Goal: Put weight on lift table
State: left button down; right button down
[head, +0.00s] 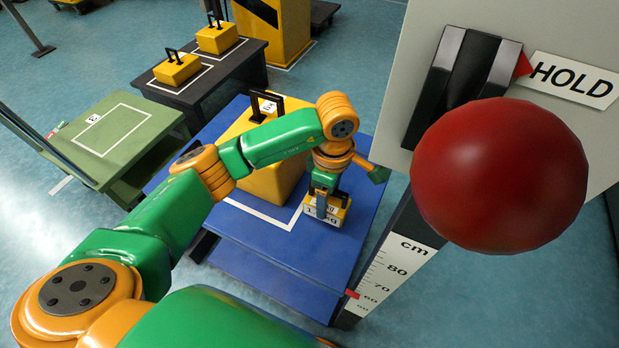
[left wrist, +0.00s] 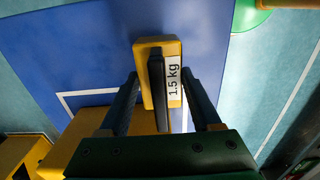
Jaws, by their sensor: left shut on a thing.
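My left gripper (head: 323,194) points down over the right part of the blue lift table (head: 350,218). It is shut on the handle of a small yellow weight (head: 338,214). In the left wrist view the weight (left wrist: 146,48) has a black handle and a white "1.5 kg" label, between my fingers (left wrist: 164,86). The weight is on or just above the blue top; I cannot tell which. A large yellow weight (head: 262,186) with a black handle stands on the same table, partly hidden by my left arm. My right gripper is not in view.
A red ball knob (head: 500,175) and a lever panel marked "HOLD" (head: 573,80) are close at the right. A cm scale (head: 392,272) stands beside the blue table. A green table (head: 110,128) and a dark table with two yellow weights (head: 178,70) are at the left.

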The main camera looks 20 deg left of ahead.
pick_arm(q)
jog(key=shift+f+b, duration=0.3)
jog(key=shift+f, duration=2.65)
jog(key=shift+c, duration=0.4)
grip_release()
jog(key=shift+s, duration=0.1)
jog(key=shift+r, duration=0.15)
notch_tip(320, 180, up, 12)
jog(key=shift+p, duration=0.35)
